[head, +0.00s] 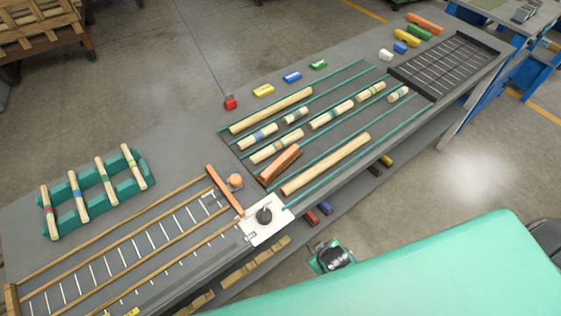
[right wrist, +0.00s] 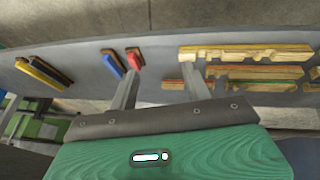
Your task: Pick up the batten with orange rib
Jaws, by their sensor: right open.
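I cannot make out for certain which batten has the orange rib. Pale notched wooden pieces (right wrist: 245,50) lie at the right in the right wrist view. My right gripper (right wrist: 160,85) is open and empty, with its fingers spread above the grey surface. It shows in the head view (head: 331,257) beside the bench's front edge. My left gripper is out of view.
A dark slotted tray (head: 455,65) lies at the far right. Red (right wrist: 134,59) and blue (right wrist: 112,64) blocks lie near my right fingers. Coloured blocks line the bench's back edge.

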